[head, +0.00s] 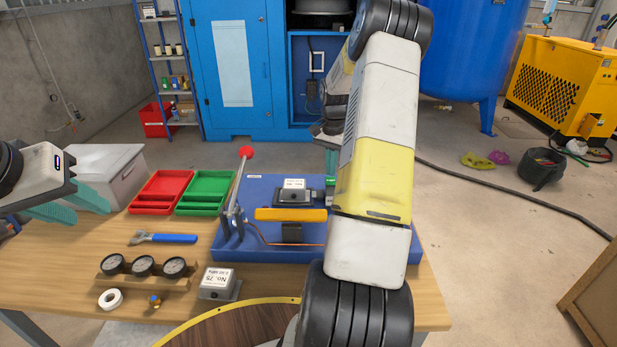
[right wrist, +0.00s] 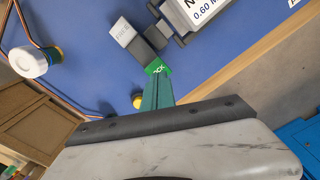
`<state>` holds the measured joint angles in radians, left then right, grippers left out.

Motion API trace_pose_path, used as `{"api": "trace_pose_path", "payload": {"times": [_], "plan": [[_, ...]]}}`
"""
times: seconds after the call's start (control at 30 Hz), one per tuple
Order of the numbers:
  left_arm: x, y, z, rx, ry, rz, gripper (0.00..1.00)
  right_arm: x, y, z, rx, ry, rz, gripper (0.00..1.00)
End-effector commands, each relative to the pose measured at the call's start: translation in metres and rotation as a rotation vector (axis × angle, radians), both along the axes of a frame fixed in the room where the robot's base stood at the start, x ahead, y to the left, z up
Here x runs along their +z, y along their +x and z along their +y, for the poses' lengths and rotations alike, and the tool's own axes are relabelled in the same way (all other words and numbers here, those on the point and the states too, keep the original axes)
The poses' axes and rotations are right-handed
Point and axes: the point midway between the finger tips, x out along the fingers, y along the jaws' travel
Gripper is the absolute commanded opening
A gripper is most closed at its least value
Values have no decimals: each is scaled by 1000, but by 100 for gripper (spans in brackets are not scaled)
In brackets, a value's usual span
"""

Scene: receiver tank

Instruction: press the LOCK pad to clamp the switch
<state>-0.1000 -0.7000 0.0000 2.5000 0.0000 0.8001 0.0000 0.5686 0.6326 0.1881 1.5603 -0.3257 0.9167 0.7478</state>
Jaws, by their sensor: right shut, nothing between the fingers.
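The green LOCK pad (right wrist: 158,67) is in the middle of the right wrist view, partly covered by my right fingertips. My right gripper (right wrist: 157,80) is shut and empty, its tips at the pad's edge; I cannot tell whether they touch or press it. In the head view my right arm hides much of this area. The grey switch (head: 292,194) with a white label sits on the blue board (head: 232,240); its label (right wrist: 197,10) also shows in the right wrist view. My left gripper (head: 72,204) is open and empty at the far left, above the table.
A lever with a red knob (head: 246,152) stands up at the board's left. A yellow bar (head: 290,214) crosses the board. Red (head: 160,191) and green (head: 205,192) trays, a grey bin (head: 105,165), gauges (head: 143,266) and a second grey switch (head: 217,284) are left of or before it.

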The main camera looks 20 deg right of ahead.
Motion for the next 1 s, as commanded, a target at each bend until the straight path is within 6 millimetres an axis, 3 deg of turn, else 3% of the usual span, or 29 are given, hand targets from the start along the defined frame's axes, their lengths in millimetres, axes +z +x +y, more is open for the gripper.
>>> {"api": "trace_pose_path", "payload": {"times": [1.0], "plan": [[0,0,0,0,0,0,36,-26,0,1,1,1,2,0]]}}
